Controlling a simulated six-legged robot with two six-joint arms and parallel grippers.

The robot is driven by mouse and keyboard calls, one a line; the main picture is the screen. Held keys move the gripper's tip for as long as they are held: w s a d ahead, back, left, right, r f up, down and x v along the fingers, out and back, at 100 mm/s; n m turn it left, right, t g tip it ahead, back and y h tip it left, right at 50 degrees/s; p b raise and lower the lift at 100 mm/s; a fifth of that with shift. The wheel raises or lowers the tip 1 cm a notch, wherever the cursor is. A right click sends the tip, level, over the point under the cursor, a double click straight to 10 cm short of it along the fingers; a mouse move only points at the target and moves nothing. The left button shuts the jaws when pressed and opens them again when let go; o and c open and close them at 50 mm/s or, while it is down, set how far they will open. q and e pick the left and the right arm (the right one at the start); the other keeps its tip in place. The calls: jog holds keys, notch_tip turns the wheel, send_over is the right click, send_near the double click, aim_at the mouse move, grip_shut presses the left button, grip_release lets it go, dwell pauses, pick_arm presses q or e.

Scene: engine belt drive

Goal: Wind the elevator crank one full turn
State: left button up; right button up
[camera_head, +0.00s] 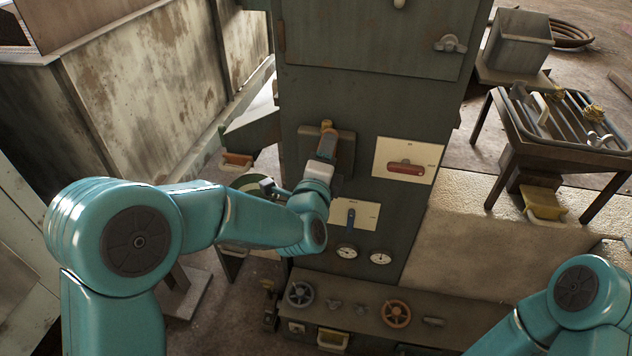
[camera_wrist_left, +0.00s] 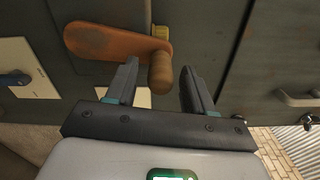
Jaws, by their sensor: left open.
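The elevator crank is an orange-brown arm (camera_wrist_left: 112,42) with a brown, rounded handle (camera_wrist_left: 160,73), seen in the left wrist view against a dark panel. In the head view the crank (camera_head: 327,126) shows on the tall dark cabinet, partly hidden by my left gripper. My left gripper (camera_head: 322,160) points at it from the front. In the left wrist view its two dark fingers (camera_wrist_left: 159,78) are open, one on each side of the handle, with visible gaps. I cannot tell how deep the handle sits between them. My right gripper is out of view; only part of the right arm shows.
A red-handled switch plate (camera_head: 405,160) is right of the crank, and a blue-lever plate (camera_head: 353,215) is below. Two gauges (camera_head: 363,255) and a ledge with valve wheels (camera_head: 397,313) are lower. A small table (camera_head: 560,150) stands at the right.

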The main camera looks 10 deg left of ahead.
pick_arm(q)
jog(key=s, duration=1.3)
jog(key=shift+s+a+b, duration=0.25)
jog(key=shift+s+b, duration=0.15)
jog(key=w+n+b, duration=0.3)
jog(key=w+n, duration=0.2)
jog(key=n, duration=0.2)
jog(key=w+n+b, duration=0.2)
jog(key=w+n, duration=0.3)
jog(key=n, duration=0.2)
jog(key=w+n+b, duration=0.3)
jog(key=w+n, duration=0.2)
jog(key=n, duration=0.2)
jog(key=shift+w+d+n+b, duration=0.15)
jog(key=shift+w+n+b, duration=0.15)
jog(key=shift+w+b, duration=0.05)
grip_shut()
